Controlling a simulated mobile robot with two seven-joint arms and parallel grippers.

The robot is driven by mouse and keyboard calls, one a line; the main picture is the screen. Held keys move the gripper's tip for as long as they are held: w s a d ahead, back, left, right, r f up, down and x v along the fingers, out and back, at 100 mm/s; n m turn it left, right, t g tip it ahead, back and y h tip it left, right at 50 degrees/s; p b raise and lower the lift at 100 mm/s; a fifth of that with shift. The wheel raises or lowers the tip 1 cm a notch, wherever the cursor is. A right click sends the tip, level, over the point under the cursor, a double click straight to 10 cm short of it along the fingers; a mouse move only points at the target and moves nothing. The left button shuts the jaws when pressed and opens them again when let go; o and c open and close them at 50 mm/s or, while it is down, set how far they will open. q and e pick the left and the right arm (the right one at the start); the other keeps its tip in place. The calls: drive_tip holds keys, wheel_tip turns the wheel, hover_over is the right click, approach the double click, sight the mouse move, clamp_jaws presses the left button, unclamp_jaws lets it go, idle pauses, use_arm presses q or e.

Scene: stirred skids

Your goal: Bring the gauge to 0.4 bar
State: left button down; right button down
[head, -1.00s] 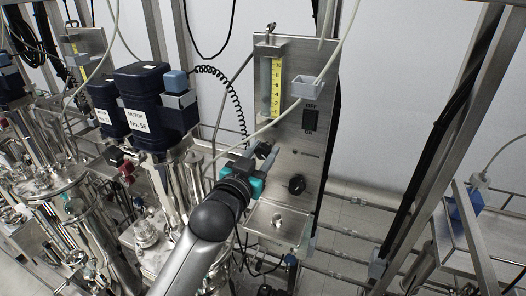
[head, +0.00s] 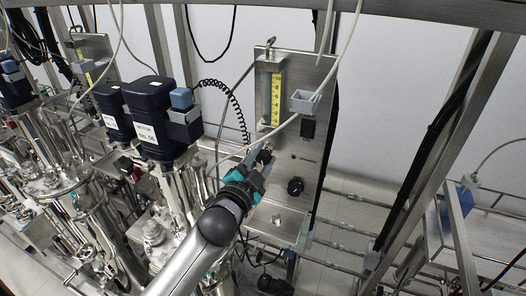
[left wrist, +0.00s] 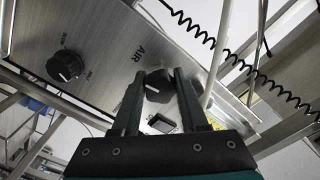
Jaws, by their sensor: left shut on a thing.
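A steel panel (head: 322,160) stands right of centre in the head view. It carries an upright tube with a yellow numbered scale (head: 276,100); its reading is too small to make out. No round dial gauge can be made out. My left gripper (head: 264,157) is at the panel's left side, below the scale. In the left wrist view its two fingers (left wrist: 157,90) are shut on a black knob (left wrist: 158,84) beside the printed word AIR. My right gripper is not in view.
A second black knob (head: 295,187) sits lower right on the panel, also in the left wrist view (left wrist: 67,65). A black switch (head: 307,128) is above it. A pale hose (head: 262,139) crosses near my gripper. Dark blue motors (head: 158,110) stand to the left; a steel frame post (head: 435,140) to the right.

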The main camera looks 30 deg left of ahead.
use_arm(q)
drive_tip(key=shift+m+p, duration=0.35)
drive_tip(key=shift+m, duration=0.65)
drive_tip(key=shift+c, duration=2.2)
unclamp_jaws()
drive_tip(key=shift+s, duration=0.1)
drive_tip(key=s+b, duration=0.2)
drive_tip(key=s, duration=1.3)
drive_tip(key=shift+d, duration=0.4)
